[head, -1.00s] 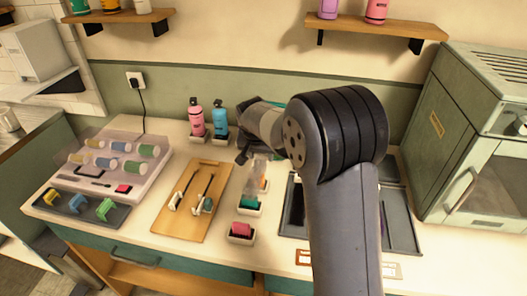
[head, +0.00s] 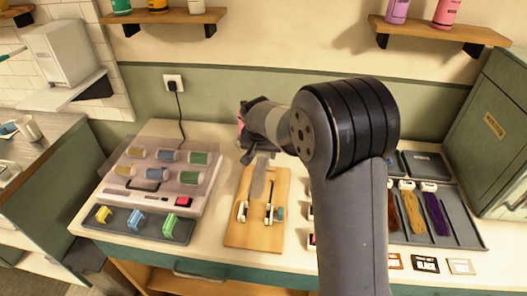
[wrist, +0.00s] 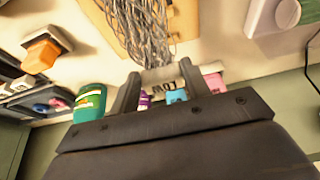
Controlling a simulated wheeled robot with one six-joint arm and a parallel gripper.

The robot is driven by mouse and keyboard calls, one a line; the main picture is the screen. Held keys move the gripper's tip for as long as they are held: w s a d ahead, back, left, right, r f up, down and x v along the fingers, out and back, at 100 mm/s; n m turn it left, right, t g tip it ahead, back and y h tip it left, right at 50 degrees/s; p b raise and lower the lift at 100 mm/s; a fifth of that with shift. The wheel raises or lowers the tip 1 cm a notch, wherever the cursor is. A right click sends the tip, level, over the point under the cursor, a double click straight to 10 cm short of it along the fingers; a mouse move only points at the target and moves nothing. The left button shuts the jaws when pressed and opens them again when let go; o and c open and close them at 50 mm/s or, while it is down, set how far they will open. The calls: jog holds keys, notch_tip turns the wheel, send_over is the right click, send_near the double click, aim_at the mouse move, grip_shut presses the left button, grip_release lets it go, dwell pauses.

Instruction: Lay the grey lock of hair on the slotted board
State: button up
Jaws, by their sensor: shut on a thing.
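My gripper (head: 262,148) is shut on the grey lock of hair (head: 262,178), which hangs down over the back part of the wooden slotted board (head: 252,236). In the wrist view, a pale lettered tab sits between the fingers of my gripper (wrist: 158,84). The grey strands (wrist: 140,30) spread beyond it, in front of the wooden board (wrist: 186,20). The head view does not clearly show whether the hair touches the board. My arm hides the counter to its right.
A case with colored rollers (head: 160,175) and a tray of clips (head: 140,224) stand left of the board. A dark tray (head: 456,205) with brown, yellow and purple locks lies right of my arm. Label cards (head: 425,264) lie in front of it. A grey-green cabinet (head: 500,130) stands far right.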

jog(key=shift+f+b, duration=2.85)
jog(key=shift+f, duration=1.15)
jog(key=shift+s+f, duration=0.1)
